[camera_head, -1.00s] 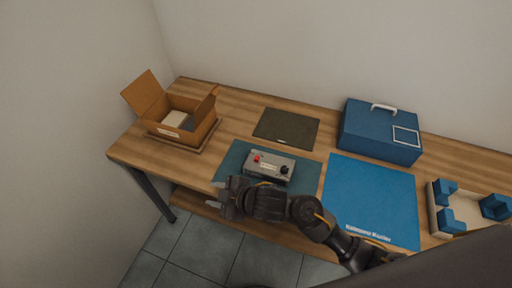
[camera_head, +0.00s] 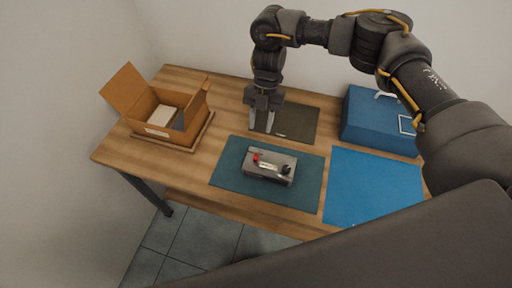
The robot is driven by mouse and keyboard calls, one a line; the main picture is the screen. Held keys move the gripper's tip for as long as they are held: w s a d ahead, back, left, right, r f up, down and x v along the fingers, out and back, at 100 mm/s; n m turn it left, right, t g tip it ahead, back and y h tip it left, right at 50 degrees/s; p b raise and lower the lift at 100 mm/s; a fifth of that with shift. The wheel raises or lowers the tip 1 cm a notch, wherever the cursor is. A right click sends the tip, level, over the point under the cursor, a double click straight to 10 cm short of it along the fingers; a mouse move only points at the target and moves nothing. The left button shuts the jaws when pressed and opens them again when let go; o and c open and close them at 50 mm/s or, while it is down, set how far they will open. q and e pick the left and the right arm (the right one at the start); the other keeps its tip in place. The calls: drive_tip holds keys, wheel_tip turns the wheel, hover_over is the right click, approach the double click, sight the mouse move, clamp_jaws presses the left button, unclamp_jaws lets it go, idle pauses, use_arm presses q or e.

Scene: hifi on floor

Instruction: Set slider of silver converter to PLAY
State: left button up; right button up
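The silver converter (camera_head: 269,167) is a small grey box with a red knob on its left, a black knob on its right and a pale label between them. It sits on the dark teal mat (camera_head: 228,172) on the wooden table. The slider is too small to make out. My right gripper (camera_head: 260,122) points down over the dark mat behind the converter, clear of it. Its two fingers are apart with nothing visible between them. My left gripper is not in view.
An open cardboard box (camera_head: 157,132) stands on a tray at the left. A blue case (camera_head: 372,121) with a handle is at the back right. A bright blue mat (camera_head: 372,186) lies right of the converter. A dark olive mat (camera_head: 301,124) lies behind it.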

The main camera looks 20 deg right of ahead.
sight(256, 156)
drive_tip(key=p+x, duration=0.3)
drive_tip(key=x, duration=0.7)
drive_tip(key=shift+s+a+f, duration=0.15)
drive_tip(key=shift+f, duration=0.3)
clamp_jaws()
